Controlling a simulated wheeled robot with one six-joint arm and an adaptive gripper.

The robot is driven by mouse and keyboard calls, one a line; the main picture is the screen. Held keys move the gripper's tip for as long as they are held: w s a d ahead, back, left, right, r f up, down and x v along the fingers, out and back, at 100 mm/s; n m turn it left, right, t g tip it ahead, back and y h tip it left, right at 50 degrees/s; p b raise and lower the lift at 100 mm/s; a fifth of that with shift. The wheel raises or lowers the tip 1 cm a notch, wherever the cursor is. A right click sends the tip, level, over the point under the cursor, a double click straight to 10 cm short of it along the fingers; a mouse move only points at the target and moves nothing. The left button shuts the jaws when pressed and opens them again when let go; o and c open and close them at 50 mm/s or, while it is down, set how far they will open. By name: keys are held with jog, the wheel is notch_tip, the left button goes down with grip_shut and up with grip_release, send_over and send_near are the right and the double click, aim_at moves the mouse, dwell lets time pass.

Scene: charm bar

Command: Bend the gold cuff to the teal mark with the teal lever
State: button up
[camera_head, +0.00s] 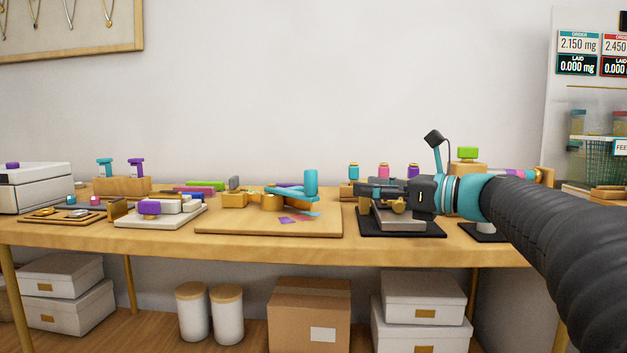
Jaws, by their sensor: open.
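The teal lever (311,184) stands upright at the right of a wooden bending board (222,226), with a teal arm running left from its foot. Gold parts (271,202) sit left of the lever; I cannot tell which of them is the cuff. Flat coloured marks lie on the board: a teal mark (310,214), a purple one (290,220) and a pink one beside them. My gripper (362,192) is to the right of the lever, pointing left, apart from it. Its jaws are open and look empty.
Below my gripper, a grey block with a gold piece stands on a black mat (437,230). Small bottles (383,172) stand behind. A white tray (130,218) with a purple knob is left of the board. The board's front right is clear.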

aim_at(317, 178)
jog(key=x, duration=1.4)
jog(key=shift+a+r, duration=0.1)
jog(key=shift+r, duration=0.25)
jog(key=shift+c, duration=0.3)
grip_shut()
